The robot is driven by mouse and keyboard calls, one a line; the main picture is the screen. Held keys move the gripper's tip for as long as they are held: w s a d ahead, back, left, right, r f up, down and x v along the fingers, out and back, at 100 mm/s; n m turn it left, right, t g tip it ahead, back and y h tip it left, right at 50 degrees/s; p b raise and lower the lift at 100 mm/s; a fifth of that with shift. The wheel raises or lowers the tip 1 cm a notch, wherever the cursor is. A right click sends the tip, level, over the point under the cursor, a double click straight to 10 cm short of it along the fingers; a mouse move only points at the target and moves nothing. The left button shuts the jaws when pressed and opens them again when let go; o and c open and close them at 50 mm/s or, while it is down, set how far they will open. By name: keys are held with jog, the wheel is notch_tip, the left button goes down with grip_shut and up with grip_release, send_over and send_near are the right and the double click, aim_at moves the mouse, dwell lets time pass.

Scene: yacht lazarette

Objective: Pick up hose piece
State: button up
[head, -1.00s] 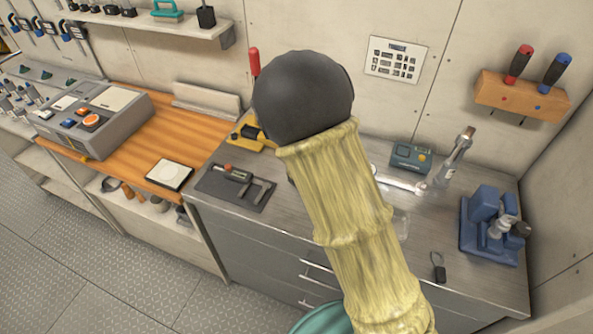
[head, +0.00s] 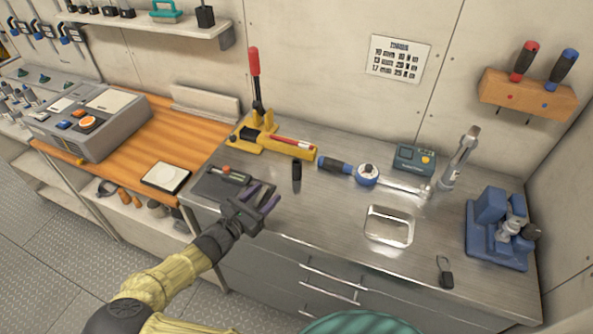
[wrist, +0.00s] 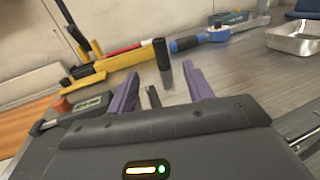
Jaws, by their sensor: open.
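The hose piece appears to be a short black cylinder (head: 296,177) standing upright on the steel worktop. It also stands upright in the wrist view (wrist: 161,54), beyond my fingertips and roughly between them. My gripper (head: 267,196) is open and empty, its purple fingers just left of and in front of the hose piece, apart from it. In the wrist view the fingers of my gripper (wrist: 162,80) point toward it.
A yellow tool with a red handle (head: 262,135) stands behind. A blue-handled wrench (head: 367,175) and metal tray (head: 389,226) lie to the right. Steel worktop is clear between hose piece and tray.

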jog(key=p, duration=0.3)
send_near(300, 160)
jog(key=x, duration=0.5)
jog(key=shift+w+a+f, duration=0.1)
jog(key=shift+f, duration=0.15)
jog(key=shift+w+d+f, duration=0.1)
jog(key=shift+w+d, duration=0.25)
jog(key=shift+d, duration=0.15)
jog(key=shift+w+d, duration=0.1)
jog(key=shift+w, duration=0.05)
jog(key=shift+a+p+x, duration=0.25)
jog(key=shift+p+x, duration=0.8)
jog(key=shift+x, duration=1.25)
jog(key=shift+w, duration=0.2)
jog(key=c, duration=1)
